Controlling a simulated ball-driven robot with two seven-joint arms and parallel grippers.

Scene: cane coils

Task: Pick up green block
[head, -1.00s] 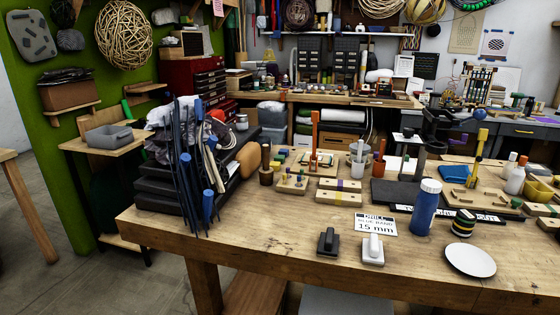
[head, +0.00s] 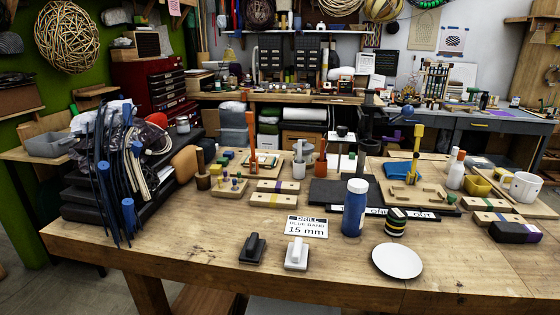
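Small green pieces (head: 228,155) show among yellow ones on the middle of the workbench, left of an upright orange tool. They are small in the head view, and I cannot tell which one is the green block. A wooden peg block (head: 229,190) with several coloured pegs, some of them green, lies just in front. Neither of my grippers shows in the head view.
The wooden workbench (head: 180,244) holds a blue bottle (head: 355,208), a white plate (head: 397,261), a drill sign (head: 306,227), and black and white handled tools. Black trays with canes stand at the left. The bench's front left is clear.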

